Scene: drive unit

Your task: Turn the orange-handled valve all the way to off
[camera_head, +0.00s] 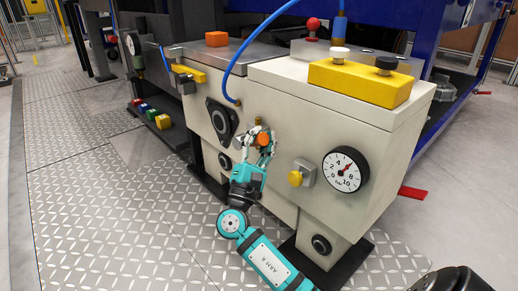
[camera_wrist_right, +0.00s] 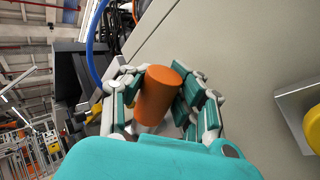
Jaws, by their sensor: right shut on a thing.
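The orange valve handle (camera_head: 263,139) is on the front of the cream drive unit (camera_head: 290,125). In the right wrist view the orange handle (camera_wrist_right: 158,95) is a short cylinder between the fingers. My right gripper (camera_head: 264,143) is shut on it, with a finger on either side; the gripper also shows in the right wrist view (camera_wrist_right: 160,98). No off marking can be read. My left gripper is not in view.
A yellow knob (camera_head: 296,178) on a grey plate and a round gauge (camera_head: 345,169) sit right of the valve. A blue hose (camera_head: 236,62) arcs down to the unit's front, left of the gripper.

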